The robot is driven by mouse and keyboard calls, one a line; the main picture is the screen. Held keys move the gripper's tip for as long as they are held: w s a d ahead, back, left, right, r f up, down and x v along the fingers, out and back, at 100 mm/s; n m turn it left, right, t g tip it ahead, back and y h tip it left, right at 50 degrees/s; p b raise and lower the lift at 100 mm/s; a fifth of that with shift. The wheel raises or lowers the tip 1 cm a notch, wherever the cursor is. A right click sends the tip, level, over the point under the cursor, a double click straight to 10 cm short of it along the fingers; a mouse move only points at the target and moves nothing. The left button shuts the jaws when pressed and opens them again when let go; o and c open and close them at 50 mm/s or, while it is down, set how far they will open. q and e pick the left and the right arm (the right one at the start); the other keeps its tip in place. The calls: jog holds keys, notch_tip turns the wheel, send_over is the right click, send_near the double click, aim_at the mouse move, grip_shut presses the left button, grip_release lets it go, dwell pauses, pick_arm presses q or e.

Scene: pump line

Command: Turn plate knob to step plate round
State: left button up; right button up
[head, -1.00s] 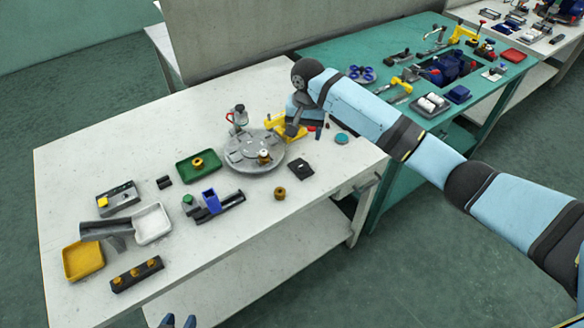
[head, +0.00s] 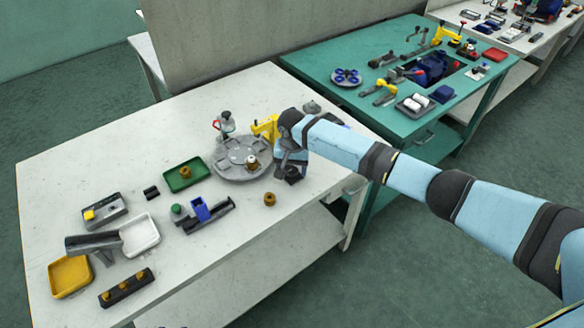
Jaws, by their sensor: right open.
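The round grey plate (head: 230,171) lies flat on the white table, with a brass-coloured piece (head: 251,163) standing on it. A small black block (head: 293,178), perhaps the plate knob's base, sits just right of the plate. My right gripper (head: 286,170) points down at this block, beside the plate's right edge. It is open; its wrist and fingers hide most of the block, and I cannot tell whether they touch it. My left gripper is not in view.
A yellow fixture (head: 265,126) stands close behind my right gripper. A small grey clamp with a red handle (head: 224,124) stands behind the plate. A green tray (head: 198,178) is at its left and a brass nut (head: 269,199) in front.

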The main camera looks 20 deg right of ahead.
jog(key=shift+f, duration=0.1)
jog(key=c, duration=0.9)
